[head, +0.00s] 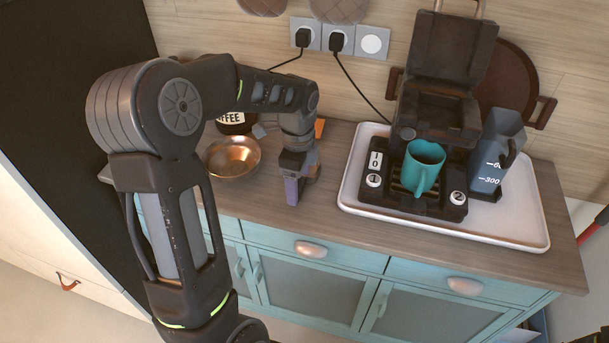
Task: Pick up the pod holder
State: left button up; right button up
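I cannot pick out a pod holder with certainty in the head view. The dark coffee machine (441,110) stands on a white tray with its lid raised, and a teal mug (423,168) sits on its drip grate. My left gripper (297,190) points down over the wooden counter, between the copper bowl and the tray. Its fingers are small and dark, and their gap and anything between them cannot be made out. A small orange thing (319,127) shows just behind the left wrist, mostly hidden.
The white tray (520,236) fills the counter's right part and also carries a grey water tank (490,155). A copper bowl (231,157) and a coffee jar (232,127) stand to the left. Two plugs with black cables are at the wall. The counter's front edge is close to the gripper.

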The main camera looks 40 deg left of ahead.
pick_arm(q)
jog(key=c, duration=0.8)
jog(key=shift+r, duration=0.15)
jog(key=shift+c, duration=0.2)
notch_tip(320, 180, up, 10)
jog(key=shift+b, duration=0.45)
